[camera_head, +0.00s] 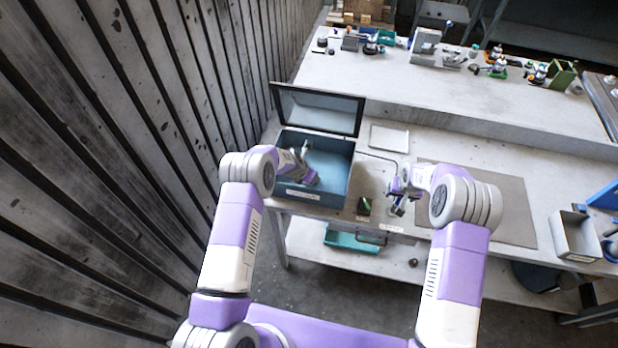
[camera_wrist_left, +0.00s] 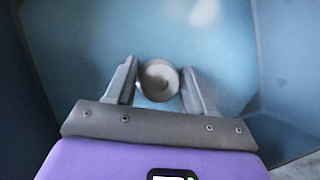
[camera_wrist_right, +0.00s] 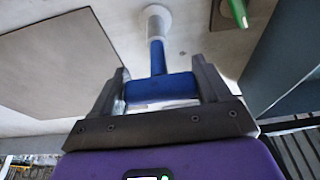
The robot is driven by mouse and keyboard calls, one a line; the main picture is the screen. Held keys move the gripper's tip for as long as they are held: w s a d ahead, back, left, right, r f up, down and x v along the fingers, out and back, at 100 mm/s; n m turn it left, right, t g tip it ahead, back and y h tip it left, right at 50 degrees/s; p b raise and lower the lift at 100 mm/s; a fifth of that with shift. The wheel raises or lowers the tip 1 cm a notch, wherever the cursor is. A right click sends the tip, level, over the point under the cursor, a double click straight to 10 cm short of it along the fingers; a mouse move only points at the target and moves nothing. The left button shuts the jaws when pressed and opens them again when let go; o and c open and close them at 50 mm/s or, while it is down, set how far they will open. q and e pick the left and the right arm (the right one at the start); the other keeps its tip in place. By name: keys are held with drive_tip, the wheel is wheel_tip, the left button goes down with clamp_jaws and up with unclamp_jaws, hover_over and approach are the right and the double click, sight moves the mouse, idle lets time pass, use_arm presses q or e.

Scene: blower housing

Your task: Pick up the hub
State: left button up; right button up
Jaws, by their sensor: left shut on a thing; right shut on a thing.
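My left gripper (camera_wrist_left: 160,68) reaches down inside a blue open box (camera_head: 343,182). Its fingers are shut on a round pale part with a recessed top (camera_wrist_left: 158,82), which may be the hub. The blue box floor (camera_wrist_left: 90,50) shows around it. My right gripper (camera_head: 398,196) is over the workbench, right of the box. In the right wrist view its fingers are shut on the blue crossbar of a T-shaped tool (camera_wrist_right: 158,88). The tool's blue stem runs into a pale cylinder with a round end.
The box lid (camera_head: 318,110) stands open at the back. A light flat tray (camera_head: 389,137) lies behind the right gripper, and a grey mat (camera_head: 510,205) lies to the right. A green object (camera_head: 364,205) is near the front edge. A grey bin (camera_head: 577,238) is far right.

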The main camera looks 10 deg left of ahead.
use_arm(q)
drive_tip(key=c, duration=0.4)
wheel_tip(320, 180, up, 14)
drive_tip(key=shift+f, duration=0.15)
idle(0.3)
drive_tip(key=s, duration=1.4)
